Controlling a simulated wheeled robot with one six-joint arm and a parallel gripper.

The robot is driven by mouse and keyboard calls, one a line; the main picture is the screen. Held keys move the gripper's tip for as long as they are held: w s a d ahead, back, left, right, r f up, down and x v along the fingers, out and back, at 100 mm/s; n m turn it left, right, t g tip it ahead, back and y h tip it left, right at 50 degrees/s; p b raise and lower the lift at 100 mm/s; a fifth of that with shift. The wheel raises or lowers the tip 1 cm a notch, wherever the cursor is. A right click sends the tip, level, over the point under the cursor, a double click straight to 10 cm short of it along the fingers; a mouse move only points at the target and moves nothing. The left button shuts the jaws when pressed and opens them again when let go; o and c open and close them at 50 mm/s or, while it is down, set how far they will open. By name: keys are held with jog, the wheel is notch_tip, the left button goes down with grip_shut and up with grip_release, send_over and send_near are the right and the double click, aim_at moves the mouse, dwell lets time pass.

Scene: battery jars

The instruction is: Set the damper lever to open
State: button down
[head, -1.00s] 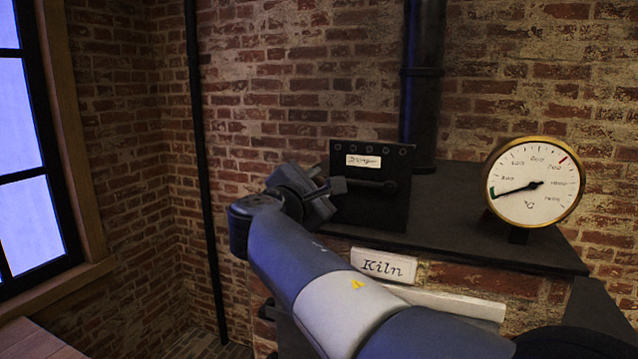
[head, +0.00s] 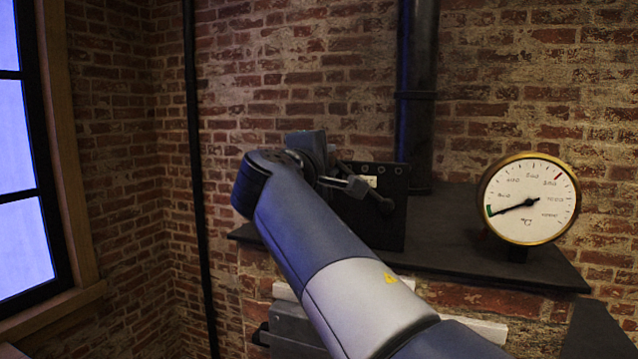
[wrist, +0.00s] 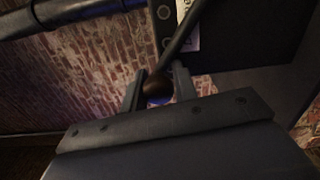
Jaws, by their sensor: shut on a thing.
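The damper plate (head: 385,232) is a dark upright panel on the kiln top, with a row of bolts and a white label (head: 371,182). Its dark lever (head: 374,194) slants from a round hub at the lower right to the upper left. My gripper (head: 345,184) is shut on the lever's free end, to the left of the hub. In the wrist view, the round knob (wrist: 157,88) sits between my two fingers (wrist: 160,91), and the rod runs up and to the right past the label. My gripper hides most of the label in the head view.
A round brass-rimmed gauge (head: 528,200) stands on the dark kiln top (head: 455,245) at the right. A black flue pipe (head: 416,100) rises behind the plate. A thin pipe (head: 197,150) and a window (head: 20,150) are at the left.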

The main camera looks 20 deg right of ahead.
jog(key=s+d+r+m+b, duration=0.3)
jog(key=s+d+r+m, duration=0.2)
jog(key=d+m, duration=0.2)
jog(key=shift+s+d+m+b, duration=0.2)
jog(key=shift+m+b, duration=0.1)
jog(key=shift+m, duration=1.1)
jog(key=shift+f, duration=0.1)
jog(key=shift+w, duration=0.1)
jog(key=c, duration=1.1)
grip_release()
jog(key=shift+d, duration=0.1)
jog(key=shift+c, duration=0.2)
jog(key=b+v, duration=0.2)
jog(key=v, duration=0.9)
